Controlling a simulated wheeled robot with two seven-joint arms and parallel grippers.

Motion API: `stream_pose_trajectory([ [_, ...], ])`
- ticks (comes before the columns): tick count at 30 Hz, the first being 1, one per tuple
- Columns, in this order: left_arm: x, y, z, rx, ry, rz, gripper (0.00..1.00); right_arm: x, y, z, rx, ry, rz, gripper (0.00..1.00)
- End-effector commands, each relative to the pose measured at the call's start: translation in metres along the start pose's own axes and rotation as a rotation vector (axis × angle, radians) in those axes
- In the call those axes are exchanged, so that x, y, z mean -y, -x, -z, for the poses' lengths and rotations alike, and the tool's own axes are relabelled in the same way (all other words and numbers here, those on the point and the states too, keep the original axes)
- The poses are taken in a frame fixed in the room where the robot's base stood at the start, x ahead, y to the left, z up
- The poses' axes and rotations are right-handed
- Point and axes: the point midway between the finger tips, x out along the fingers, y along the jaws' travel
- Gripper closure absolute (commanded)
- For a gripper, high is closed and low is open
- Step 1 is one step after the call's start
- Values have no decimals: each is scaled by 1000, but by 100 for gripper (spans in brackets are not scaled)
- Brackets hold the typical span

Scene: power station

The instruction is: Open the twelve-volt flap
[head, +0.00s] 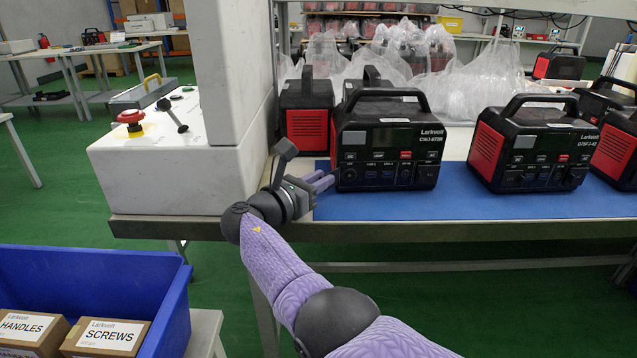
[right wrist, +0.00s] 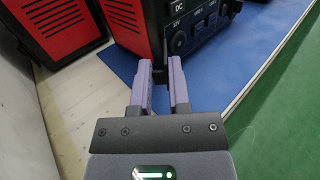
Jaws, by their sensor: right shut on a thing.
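The near power station (head: 388,138), black with red sides, stands upright on a blue mat, its front panel facing me. In the right wrist view its round twelve-volt socket (right wrist: 179,43) shows at the panel's left end under a 12V label. My right gripper (head: 325,180) is at the panel's lower left corner. In the right wrist view the gripper (right wrist: 162,72) is shut on a small dark piece, which I take for the twelve-volt flap (right wrist: 162,76); the fingers mostly hide it, and its angle is unclear. My left gripper is out of view.
Another power station (head: 535,145) stands to the right on the blue mat (head: 460,205). More stand behind, with clear plastic bags (head: 410,45). A white housing with a red stop button (head: 131,117) is at left. A blue crate (head: 165,290) with boxes is at lower left.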

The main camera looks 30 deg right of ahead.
Motion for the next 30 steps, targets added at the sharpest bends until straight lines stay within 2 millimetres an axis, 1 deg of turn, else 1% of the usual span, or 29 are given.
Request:
stream_pose_trajectory([
  [4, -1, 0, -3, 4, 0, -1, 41, 0, 0, -1, 1, -1, 0, 100],
  [5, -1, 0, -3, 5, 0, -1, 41, 0, 0, -1, 1, -1, 0, 74],
  [6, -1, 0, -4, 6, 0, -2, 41, 0, 0, -1, 1, -1, 0, 66],
  [9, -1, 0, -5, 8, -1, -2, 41, 0, 0, -1, 1, -1, 0, 47],
  [17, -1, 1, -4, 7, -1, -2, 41, 0, 1, -1, 1, -1, 0, 47],
  [19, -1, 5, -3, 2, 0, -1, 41, 0, 8, -2, 1, -1, -1, 47],
  [20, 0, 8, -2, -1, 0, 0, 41, 0, 13, -4, 1, -1, -1, 47],
  [24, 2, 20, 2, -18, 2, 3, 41, 0, 50, -6, 1, -2, -4, 47],
  [27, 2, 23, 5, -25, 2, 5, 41, 0, 74, -4, 1, -1, -3, 47],
  [30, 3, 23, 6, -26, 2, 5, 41, 0, 90, -1, 0, -1, -1, 47],
])
